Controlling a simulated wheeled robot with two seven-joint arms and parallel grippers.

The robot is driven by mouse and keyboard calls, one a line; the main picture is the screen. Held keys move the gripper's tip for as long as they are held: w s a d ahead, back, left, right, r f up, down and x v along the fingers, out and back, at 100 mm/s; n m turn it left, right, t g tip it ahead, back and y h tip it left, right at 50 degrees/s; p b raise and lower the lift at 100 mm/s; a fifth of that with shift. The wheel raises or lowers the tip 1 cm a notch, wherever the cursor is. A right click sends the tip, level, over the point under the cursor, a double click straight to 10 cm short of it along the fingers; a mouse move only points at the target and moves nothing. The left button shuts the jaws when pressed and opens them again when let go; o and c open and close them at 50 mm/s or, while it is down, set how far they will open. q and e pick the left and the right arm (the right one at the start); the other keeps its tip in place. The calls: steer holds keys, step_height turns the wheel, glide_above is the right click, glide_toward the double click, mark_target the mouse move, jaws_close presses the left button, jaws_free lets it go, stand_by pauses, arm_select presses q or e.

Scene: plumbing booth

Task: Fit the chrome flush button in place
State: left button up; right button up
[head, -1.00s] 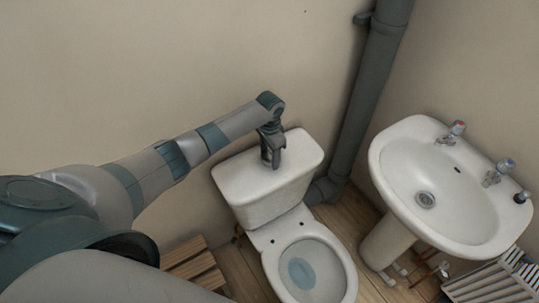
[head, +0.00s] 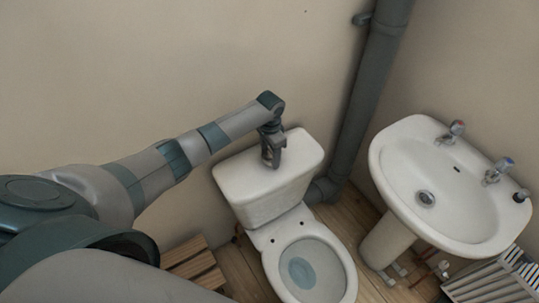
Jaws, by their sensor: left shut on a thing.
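My left gripper (head: 271,160) points down at the top of the white toilet cistern (head: 302,153), near the middle of its lid. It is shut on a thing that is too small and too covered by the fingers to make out. The chrome flush button cannot be picked out in this view; the gripper hides the spot on the lid beneath it. I cannot tell whether the fingertips touch the lid. My right gripper is not in view.
The toilet bowl (head: 338,259) stands open in front of the cistern. A grey soil pipe (head: 365,95) rises close at the right. A white basin (head: 395,185) with taps is further right. A wooden slatted thing (head: 187,262) lies on the floor at left.

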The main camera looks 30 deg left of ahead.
arm_select(q)
steer(key=shift+s+d+f, duration=0.25)
steer(key=shift+s+f, duration=0.3)
steer(key=shift+f, duration=0.35)
steer(key=o, duration=1.3)
steer(key=shift+a+f, duration=0.1)
steer(key=shift+w+r, duration=0.3)
steer(key=shift+r, duration=0.3)
steer(key=r+b, duration=0.1)
steer(key=r, duration=0.5)
steer(key=r+b, duration=0.1)
steer(key=r, duration=0.5)
steer(key=r+b, duration=0.2)
steer(key=r, duration=0.4)
steer(key=shift+w+a+r, duration=0.15)
steer(key=shift+a, duration=0.25)
